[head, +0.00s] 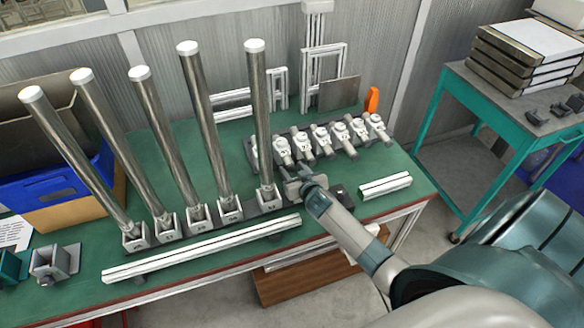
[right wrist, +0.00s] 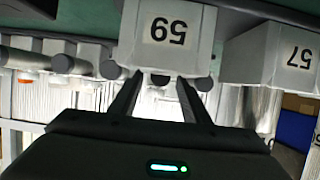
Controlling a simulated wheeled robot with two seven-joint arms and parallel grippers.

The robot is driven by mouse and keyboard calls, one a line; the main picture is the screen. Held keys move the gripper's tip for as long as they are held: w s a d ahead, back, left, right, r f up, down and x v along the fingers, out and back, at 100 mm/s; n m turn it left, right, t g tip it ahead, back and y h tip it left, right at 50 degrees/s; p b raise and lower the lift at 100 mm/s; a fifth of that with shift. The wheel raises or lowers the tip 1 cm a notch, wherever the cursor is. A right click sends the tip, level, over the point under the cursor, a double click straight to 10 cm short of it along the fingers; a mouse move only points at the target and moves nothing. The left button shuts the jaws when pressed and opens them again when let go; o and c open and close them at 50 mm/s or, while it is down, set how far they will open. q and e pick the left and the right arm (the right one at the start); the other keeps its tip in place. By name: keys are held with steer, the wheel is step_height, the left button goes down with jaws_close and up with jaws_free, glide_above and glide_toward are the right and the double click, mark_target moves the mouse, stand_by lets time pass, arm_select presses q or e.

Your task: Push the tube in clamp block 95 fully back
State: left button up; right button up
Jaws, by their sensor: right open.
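Five tall steel tubes with white caps stand in a row of grey clamp blocks in the head view. The rightmost tube (head: 259,120) rises from the rightmost block (head: 268,196). In the right wrist view, a pale clamp block (right wrist: 168,38) shows upside down, its label holding a 5 and a 9. A bright tube (right wrist: 160,108) shows beyond the fingers, below the block in that view. My right gripper (head: 303,187) is open, close to the right of the rightmost block; it also shows in the right wrist view (right wrist: 158,88). Contact cannot be told. My left gripper is out of view.
Several small clamps (head: 322,138) stand on a rack behind my right gripper. A neighbouring block marked 57 (right wrist: 275,58) is close beside. A long white rail (head: 200,250) lies along the front, a short one (head: 385,186) at right. A blue bin (head: 70,178) stands at left.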

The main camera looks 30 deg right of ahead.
mark_target(290, 163)
steer(key=shift+w+d+f, duration=0.1)
steer(key=shift+w+f, duration=0.1)
steer(key=shift+w, duration=0.3)
jaws_close()
steer(key=shift+w+d+b, duration=0.25)
steer(key=shift+w+b, duration=0.05)
steer(key=shift+w, duration=0.6)
steer(key=shift+w+d+b, duration=0.2)
steer(key=shift+w+b, duration=0.1)
steer(key=shift+w, duration=0.55)
jaws_free()
steer(key=shift+s, duration=0.15)
steer(key=b+v, duration=0.2)
steer(key=v, duration=1.5)
steer(key=shift+b, duration=0.35)
steer(key=shift+s, duration=0.1)
